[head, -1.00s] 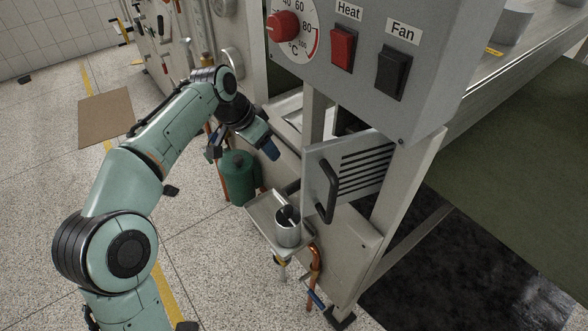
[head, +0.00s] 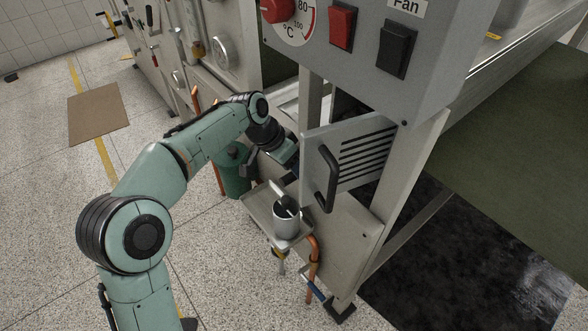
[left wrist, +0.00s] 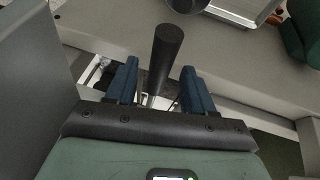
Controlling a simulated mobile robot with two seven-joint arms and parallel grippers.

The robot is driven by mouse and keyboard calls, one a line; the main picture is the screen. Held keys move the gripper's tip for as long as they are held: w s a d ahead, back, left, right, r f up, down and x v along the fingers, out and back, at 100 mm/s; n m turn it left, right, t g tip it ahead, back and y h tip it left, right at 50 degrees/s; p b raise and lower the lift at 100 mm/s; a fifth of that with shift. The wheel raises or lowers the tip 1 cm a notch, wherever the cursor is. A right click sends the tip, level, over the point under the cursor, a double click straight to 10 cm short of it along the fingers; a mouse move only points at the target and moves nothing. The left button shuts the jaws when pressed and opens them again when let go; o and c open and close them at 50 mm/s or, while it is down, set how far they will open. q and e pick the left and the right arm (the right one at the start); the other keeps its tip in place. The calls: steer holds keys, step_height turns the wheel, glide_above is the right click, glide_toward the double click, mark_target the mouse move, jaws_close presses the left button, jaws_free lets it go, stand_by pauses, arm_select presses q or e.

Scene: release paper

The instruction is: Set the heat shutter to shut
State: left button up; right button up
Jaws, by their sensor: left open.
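A grey slotted panel (head: 352,150) with a black bar handle (head: 327,180) stands out from the machine front in the head view. My left gripper (head: 287,158) is just left of it, its tips partly hidden. In the left wrist view the left gripper (left wrist: 160,88) is open, with a blue finger on each side of a black cylindrical grip (left wrist: 166,58) on a thin metal stem. I cannot tell whether the fingers touch it. This grip is hidden in the head view, and no label shows that it is the heat shutter's lever. My right gripper is not in view.
A small tray (head: 257,211) with a metal cup (head: 286,222) stands below the gripper. A green cylinder (head: 236,180) is close behind the wrist. Above are a red switch (head: 341,27) and a black switch (head: 396,48). The floor at left is open.

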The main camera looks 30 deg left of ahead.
arm_select(q)
steer(key=shift+w+d+f, duration=0.15)
steer(key=shift+f, duration=0.25)
steer(key=shift+c, duration=0.3)
jaws_close()
steer(key=d, duration=0.1)
steer(key=s+d+b, duration=0.1)
steer(key=d, duration=0.2)
steer(key=shift+s+d, duration=0.15)
steer(key=shift+s, duration=0.25)
steer(key=shift+o, duration=0.3)
jaws_free()
steer(key=shift+r, duration=0.1)
steer(key=p+v, duration=0.2)
steer(key=v, duration=1.1)
